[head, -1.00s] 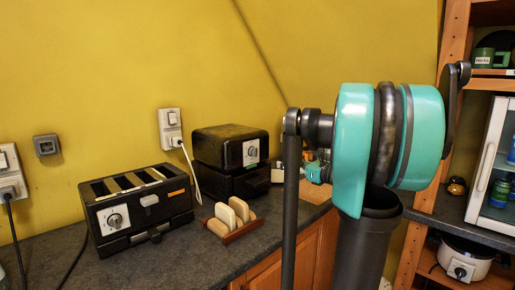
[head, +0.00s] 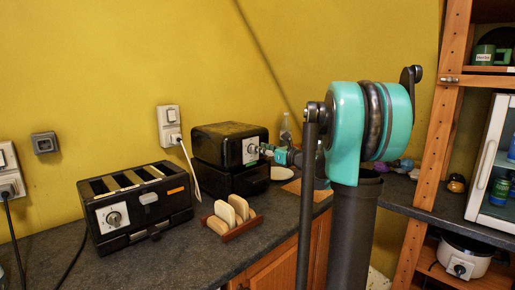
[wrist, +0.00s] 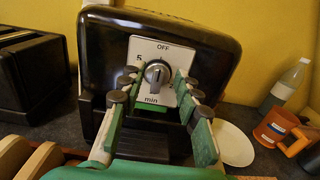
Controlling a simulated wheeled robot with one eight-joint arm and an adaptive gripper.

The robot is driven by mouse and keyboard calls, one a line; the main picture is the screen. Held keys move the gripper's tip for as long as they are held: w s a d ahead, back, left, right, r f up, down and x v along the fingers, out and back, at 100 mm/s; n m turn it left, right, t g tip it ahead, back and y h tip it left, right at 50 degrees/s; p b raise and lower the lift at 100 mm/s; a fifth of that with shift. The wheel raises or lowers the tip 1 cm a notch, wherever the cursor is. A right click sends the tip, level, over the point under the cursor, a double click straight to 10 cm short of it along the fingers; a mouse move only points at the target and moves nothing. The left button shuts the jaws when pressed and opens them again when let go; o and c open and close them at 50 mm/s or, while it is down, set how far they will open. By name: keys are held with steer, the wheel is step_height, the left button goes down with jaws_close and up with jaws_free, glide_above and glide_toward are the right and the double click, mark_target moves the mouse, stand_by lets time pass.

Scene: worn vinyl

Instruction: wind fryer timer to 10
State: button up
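The fryer (head: 222,140) is a black box-shaped appliance on the counter by the wall. Its front carries a white timer plate (wrist: 146,52) marked OFF at the top, 5 at the left and min at the bottom. The grey timer knob (wrist: 157,73) sits in the plate's middle; I cannot tell its exact setting. My gripper (wrist: 158,82) is open, its green fingers with dark pads one on each side of the knob. In the head view my gripper (head: 264,150) is right at the fryer's front, and the knob is partly hidden.
A black toaster (head: 150,205) with its own dial stands left, with a wooden toast rack (head: 232,225) before the fryer. In the wrist view a white plate (wrist: 234,145), an orange mug (wrist: 277,128) and a bottle (wrist: 288,84) stand to the right.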

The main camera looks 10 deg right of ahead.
steer(key=shift+x, duration=1.4)
steer(key=shift+s, duration=0.1)
jaws_close()
